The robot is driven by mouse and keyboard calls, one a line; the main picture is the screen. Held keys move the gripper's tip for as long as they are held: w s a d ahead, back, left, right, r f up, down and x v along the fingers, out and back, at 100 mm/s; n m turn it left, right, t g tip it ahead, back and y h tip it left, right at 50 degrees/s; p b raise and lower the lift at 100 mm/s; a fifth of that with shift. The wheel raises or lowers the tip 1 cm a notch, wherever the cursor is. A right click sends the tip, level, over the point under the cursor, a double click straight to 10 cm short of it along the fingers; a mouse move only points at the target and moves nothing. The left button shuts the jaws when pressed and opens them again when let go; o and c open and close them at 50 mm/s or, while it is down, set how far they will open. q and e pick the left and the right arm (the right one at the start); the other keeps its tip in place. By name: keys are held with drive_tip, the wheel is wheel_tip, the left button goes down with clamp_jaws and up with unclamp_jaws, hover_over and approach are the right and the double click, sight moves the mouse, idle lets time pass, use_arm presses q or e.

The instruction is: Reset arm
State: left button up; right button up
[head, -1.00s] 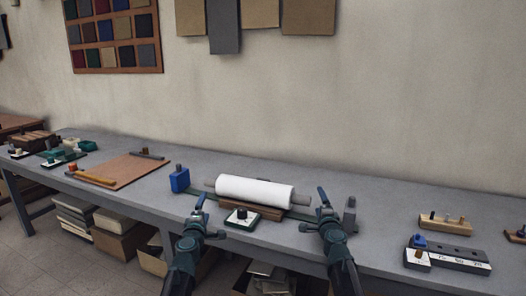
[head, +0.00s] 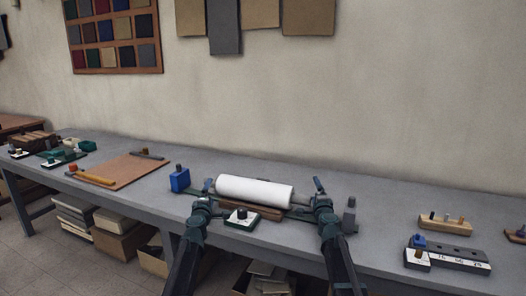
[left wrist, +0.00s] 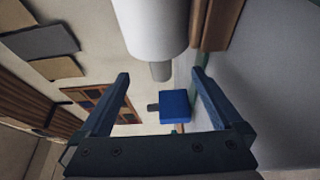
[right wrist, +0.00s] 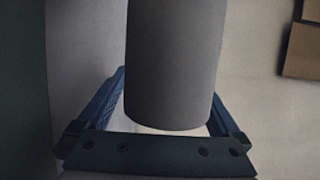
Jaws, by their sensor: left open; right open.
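A white roll (head: 254,191) lies across a wooden rest (head: 252,211) on the grey workbench. My left gripper (head: 207,188) is open by the roll's left end. In the left wrist view (left wrist: 160,72), the white roll (left wrist: 156,25) and its grey end rod (left wrist: 161,70) show beyond its spread fingers. My right gripper (head: 319,189) is open by the roll's right end. In the right wrist view a shaded cylinder (right wrist: 174,65), likely the roll, reaches between its fingers and hides part of them. I cannot tell whether either gripper touches the roll.
A blue block (head: 180,180) stands left of the roll and a grey post (head: 349,215) right of it. A white square pad with a black knob (head: 241,218) sits in front. A brown board (head: 120,171) lies left; a wooden peg block (head: 445,222) and a numbered rack (head: 448,256) lie right.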

use_arm(q)
drive_tip(key=shift+w, duration=0.9)
drive_tip(key=shift+s+d, duration=0.1)
drive_tip(key=shift+d, duration=0.45)
use_arm(e)
drive_tip(key=shift+a, duration=0.55)
